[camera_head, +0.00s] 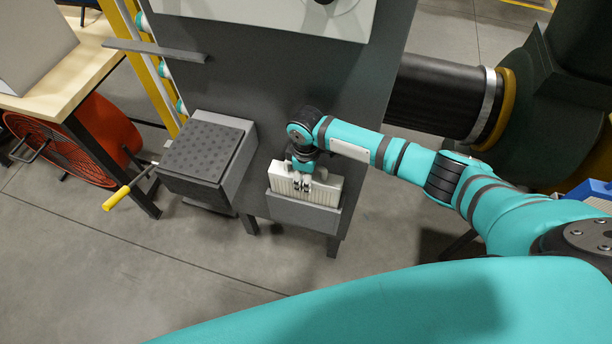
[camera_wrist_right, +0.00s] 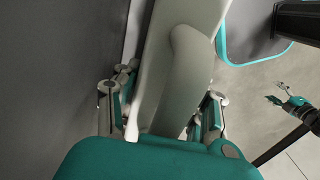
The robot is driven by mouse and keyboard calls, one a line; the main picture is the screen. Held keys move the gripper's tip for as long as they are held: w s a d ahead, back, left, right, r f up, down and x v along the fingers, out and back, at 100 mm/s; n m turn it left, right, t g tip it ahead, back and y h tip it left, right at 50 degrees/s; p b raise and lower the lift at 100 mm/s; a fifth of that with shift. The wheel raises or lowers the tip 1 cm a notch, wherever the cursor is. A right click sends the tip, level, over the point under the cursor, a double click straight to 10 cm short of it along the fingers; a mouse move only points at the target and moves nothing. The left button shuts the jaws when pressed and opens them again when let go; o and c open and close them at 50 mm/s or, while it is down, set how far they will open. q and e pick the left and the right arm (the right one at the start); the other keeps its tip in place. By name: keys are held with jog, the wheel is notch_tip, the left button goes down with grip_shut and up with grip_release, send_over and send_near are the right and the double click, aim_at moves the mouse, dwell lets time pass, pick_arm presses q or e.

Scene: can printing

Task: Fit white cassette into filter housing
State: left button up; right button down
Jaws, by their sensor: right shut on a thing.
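The white cassette (camera_head: 323,190) is a ribbed block standing upright at the grey filter housing (camera_head: 300,214) on the machine's front. Its lower edge is hidden behind the housing's front wall and its upper part stands above the rim. How deep it sits cannot be told. My right gripper (camera_head: 303,184) is over the cassette and shut on it. In the right wrist view the cassette's pale body and handle (camera_wrist_right: 185,85) lie between the gripper's fingers (camera_wrist_right: 163,112). My left gripper (camera_wrist_right: 283,98) shows small at the right of that view, away from the cassette; its jaw state is unclear.
The dark grey machine cabinet (camera_head: 330,85) stands behind the housing. A box with a dark studded top (camera_head: 200,150) juts out to the left, with a yellow-handled lever (camera_head: 117,197). A large black duct (camera_head: 435,95) runs at the right. The floor in front is clear.

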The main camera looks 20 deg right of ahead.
notch_tip(320, 180, down, 6)
jog(key=b, duration=0.4)
dwell(1.8)
jog(key=c, duration=0.7)
grip_release()
jog(key=shift+f, duration=0.1)
jog(key=shift+o, duration=0.3)
notch_tip(320, 180, up, 12)
jog(key=shift+r, duration=0.1)
